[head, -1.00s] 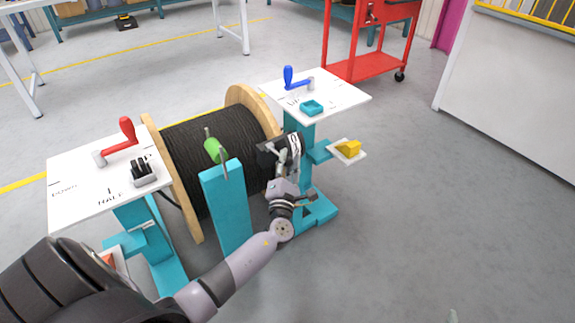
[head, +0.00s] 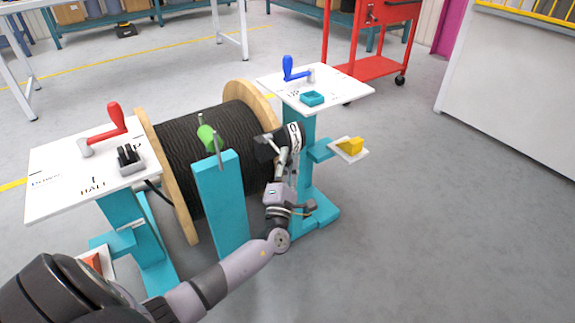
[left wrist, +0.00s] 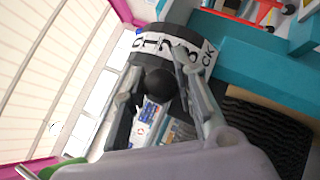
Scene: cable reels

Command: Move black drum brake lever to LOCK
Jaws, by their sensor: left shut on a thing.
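The black drum brake (head: 266,147) sits on the right turquoise stand, beside the cable reel, with a white marked band (head: 294,138) around it. In the left wrist view the band (left wrist: 166,45) shows figures and the letters CK at its right end. My left gripper (head: 283,160) is at the drum's front. In the left wrist view my gripper (left wrist: 158,82) has its fingers on both sides of the lever's black ball knob (left wrist: 160,84), shut on it. The lever's shaft and pointer are mostly hidden, so its exact mark cannot be read. My right gripper is not in view.
The cable reel (head: 210,145) stands between two turquoise stands. A turquoise post (head: 221,205) with a green handle (head: 207,136) stands in front. White tabletops carry a red crank (head: 115,120) and a blue crank (head: 288,68). A yellow piece (head: 350,146) lies on a side shelf. Floor at right is clear.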

